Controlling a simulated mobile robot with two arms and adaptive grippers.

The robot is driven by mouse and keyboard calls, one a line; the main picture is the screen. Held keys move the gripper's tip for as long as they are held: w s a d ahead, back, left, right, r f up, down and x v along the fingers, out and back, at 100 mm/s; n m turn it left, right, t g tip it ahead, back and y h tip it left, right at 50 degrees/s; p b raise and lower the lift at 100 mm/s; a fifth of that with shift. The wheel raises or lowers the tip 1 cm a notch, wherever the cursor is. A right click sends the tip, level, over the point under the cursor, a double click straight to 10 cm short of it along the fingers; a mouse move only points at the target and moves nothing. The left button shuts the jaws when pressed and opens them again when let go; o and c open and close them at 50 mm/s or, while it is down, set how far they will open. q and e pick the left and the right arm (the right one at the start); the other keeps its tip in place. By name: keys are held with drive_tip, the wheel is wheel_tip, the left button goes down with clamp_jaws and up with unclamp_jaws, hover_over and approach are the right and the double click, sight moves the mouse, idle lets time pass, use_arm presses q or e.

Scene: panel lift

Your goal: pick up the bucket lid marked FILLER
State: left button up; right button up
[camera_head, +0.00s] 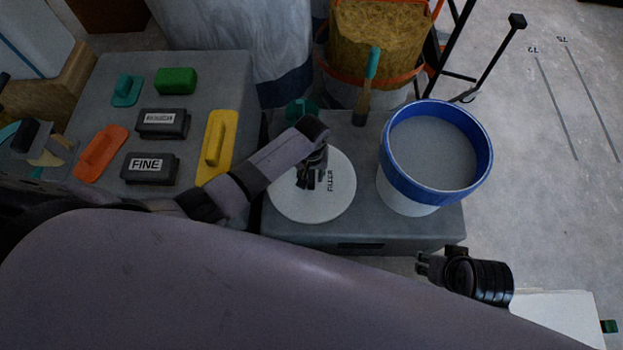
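The white round lid (290,207) with FILLER printed on it lies on a grey box top, left of the bucket. The bucket (405,192) is white with a blue rim and is full of a smooth grey mass. My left gripper (312,183) points down over the middle of the lid, beside the lettering. Its fingertips overlap the lid's centre, and my wrist covers part of the lid's upper edge. I cannot tell whether the fingers are closed on anything. My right gripper (421,264) is off the box's front edge, below the bucket, away from the lid.
A second grey box top (214,82) on the left holds a yellow float (217,146), an orange float (101,153), dark blocks, one marked FINE (150,168), and green pieces. A brush (365,95) stands behind the lid. A black stand (490,66) rises behind the bucket.

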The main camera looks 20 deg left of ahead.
use_arm(q)
clamp_jaws()
drive_tip(key=shift+r, duration=0.15)
idle(0.4)
